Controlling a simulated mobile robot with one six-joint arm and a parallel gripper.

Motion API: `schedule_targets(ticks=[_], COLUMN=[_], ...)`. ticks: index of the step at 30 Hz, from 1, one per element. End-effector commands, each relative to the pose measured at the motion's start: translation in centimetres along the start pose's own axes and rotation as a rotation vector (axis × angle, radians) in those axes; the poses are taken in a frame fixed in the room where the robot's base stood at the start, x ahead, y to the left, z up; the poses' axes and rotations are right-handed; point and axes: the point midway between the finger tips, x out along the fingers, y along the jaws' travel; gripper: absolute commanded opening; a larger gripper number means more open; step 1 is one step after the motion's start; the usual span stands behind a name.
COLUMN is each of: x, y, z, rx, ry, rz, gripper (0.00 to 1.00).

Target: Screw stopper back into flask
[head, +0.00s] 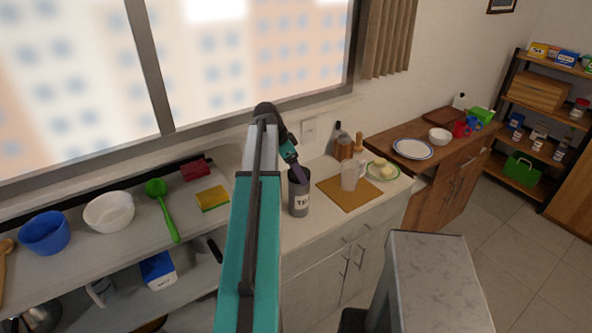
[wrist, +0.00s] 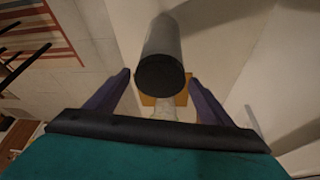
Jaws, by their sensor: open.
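My gripper (head: 299,176) points down at the flask's top. In the wrist view my gripper (wrist: 159,78) is open, with one purple finger on each side of that dark end. I cannot tell whether the fingers touch it. I cannot make out a separate stopper; the dark end may be a stopper or an opening.
A tan board (head: 336,197) with a pale jug (head: 350,176) is close on the right. A yellow sponge (head: 212,198), green ladle (head: 163,208) and white bowl (head: 108,212) lie left. The window wall is behind.

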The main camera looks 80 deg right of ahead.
Motion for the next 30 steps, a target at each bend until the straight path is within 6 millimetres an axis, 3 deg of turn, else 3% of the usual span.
schedule_targets(ticks=[30], x=[0.09], y=[0.76], z=[-0.25], rx=[-0.536], ry=[0.001], rz=[-0.223], gripper=[0.75])
